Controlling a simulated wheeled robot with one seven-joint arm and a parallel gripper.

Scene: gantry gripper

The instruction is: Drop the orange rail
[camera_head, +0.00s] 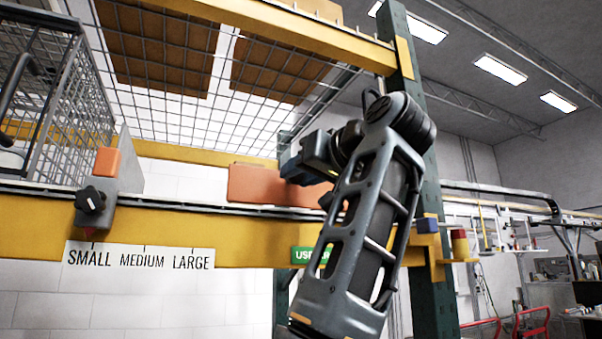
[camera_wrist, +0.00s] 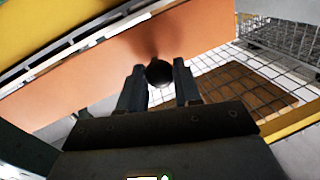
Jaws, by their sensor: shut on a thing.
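The orange rail (camera_head: 254,184) is a flat orange panel along the top of the yellow beam, partly hidden behind my arm. In the wrist view the orange rail (camera_wrist: 90,72) runs diagonally across the upper left. A round black knob (camera_wrist: 159,74) stands out from its face. My gripper (camera_wrist: 158,68) is shut on this knob, with one dark finger on each side. In the head view my gripper (camera_head: 288,168) is in front of the rail, and the knob is hidden there.
A yellow beam (camera_head: 160,228) bears a SMALL, MEDIUM, LARGE scale (camera_head: 138,257). A grey slider with an orange block (camera_head: 107,161) and black knob (camera_head: 90,200) stands at SMALL. A wire cage (camera_head: 75,110) is at left. A green post (camera_head: 432,290) stands right of my arm.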

